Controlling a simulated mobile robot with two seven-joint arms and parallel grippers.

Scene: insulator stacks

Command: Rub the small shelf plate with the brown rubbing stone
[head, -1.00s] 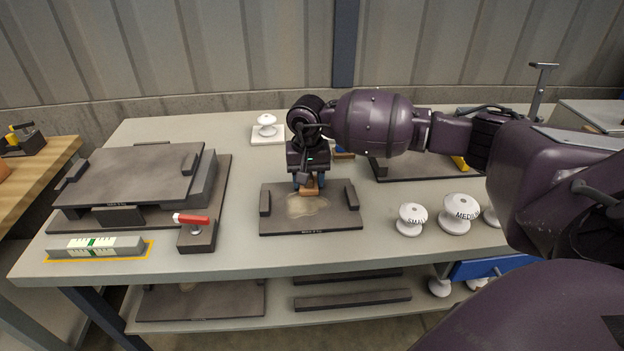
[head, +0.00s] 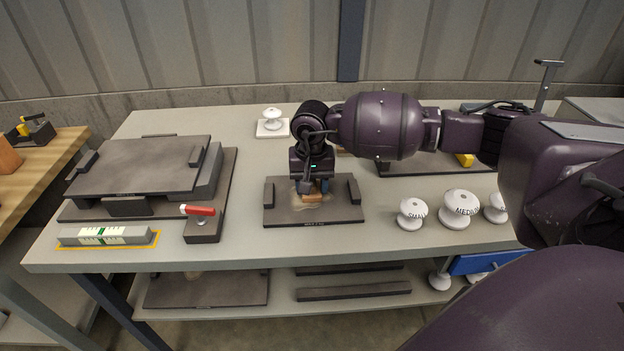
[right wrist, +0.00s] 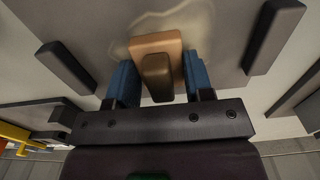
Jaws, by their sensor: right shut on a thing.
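The small shelf plate (head: 340,208) is a dark flat plate with raised side blocks, lying on the grey table. A pale worn patch shows on its surface. My right gripper (head: 313,190) points down over the middle of the plate. It is shut on the brown rubbing stone (head: 312,198), which is at the plate's surface over the patch. In the right wrist view the stone (right wrist: 150,44) sits between the two blue fingers, with a darker brown grip (right wrist: 157,78) on it. Whether the stone presses on the plate is hard to tell. My left gripper is not in view.
A larger plate stack (head: 140,170) stands at the left, with a red-handled tool (head: 198,211) and a marked level bar (head: 105,236) in front. White insulators, one marked SMALL (head: 411,214) and one MEDIUM (head: 458,209), stand right of the plate. Another insulator (head: 272,118) stands behind.

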